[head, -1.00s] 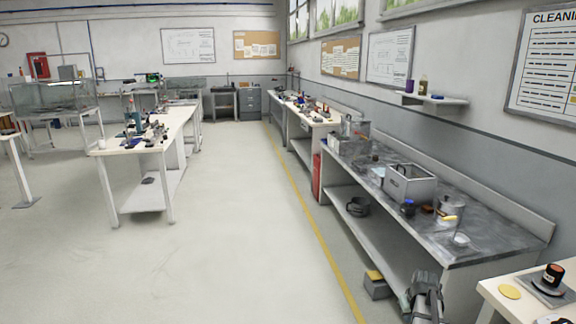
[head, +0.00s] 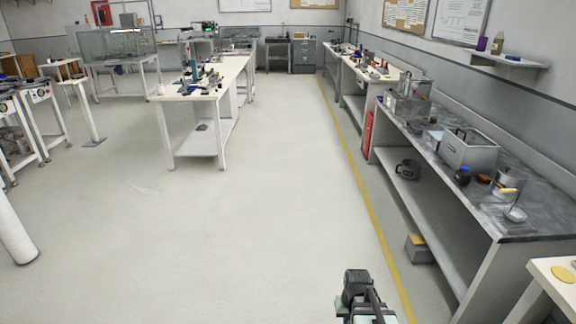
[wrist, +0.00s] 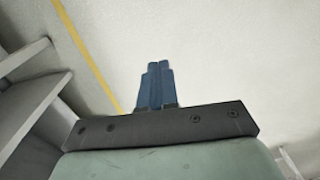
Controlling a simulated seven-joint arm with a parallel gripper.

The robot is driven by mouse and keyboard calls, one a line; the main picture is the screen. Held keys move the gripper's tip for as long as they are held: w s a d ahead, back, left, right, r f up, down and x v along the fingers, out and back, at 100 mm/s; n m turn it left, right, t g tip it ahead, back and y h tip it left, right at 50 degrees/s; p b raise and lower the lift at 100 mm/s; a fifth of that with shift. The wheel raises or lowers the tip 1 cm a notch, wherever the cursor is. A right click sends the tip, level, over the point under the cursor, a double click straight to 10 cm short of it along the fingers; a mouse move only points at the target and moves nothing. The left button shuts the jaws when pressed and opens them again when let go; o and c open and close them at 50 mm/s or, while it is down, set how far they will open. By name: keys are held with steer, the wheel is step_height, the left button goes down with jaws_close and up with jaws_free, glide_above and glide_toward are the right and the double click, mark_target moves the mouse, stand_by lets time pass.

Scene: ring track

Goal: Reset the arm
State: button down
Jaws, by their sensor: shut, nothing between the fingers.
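My gripper (wrist: 158,68) shows in the wrist view with its two blue fingers together and nothing between them. It points out over bare pale floor. In the head view part of my arm shows at the bottom, right of centre, over the floor; the fingertips cannot be made out there. The arm is apart from the benches.
A grey-topped bench (head: 540,222) with a metal box (head: 468,152) runs along the right wall. A pale table corner (head: 550,290) is at lower right. A yellow floor line (head: 362,185) runs beside the bench. A white workbench (head: 205,92) stands ahead. The middle floor is clear.

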steer(key=s+f+g, duration=0.2)
steer(key=s+f, duration=0.5)
steer(key=s, duration=0.3)
steer(key=s+a+f+g, duration=0.1)
steer(key=s+f+g, duration=0.1)
steer(key=s+f, duration=0.5)
steer(key=s+a+f+g, duration=0.1)
steer(key=s+f+g, duration=0.2)
steer(key=s+f, duration=0.4)
steer(key=s, duration=0.7)
steer(key=shift+s, duration=0.15)
stand_by(0.3)
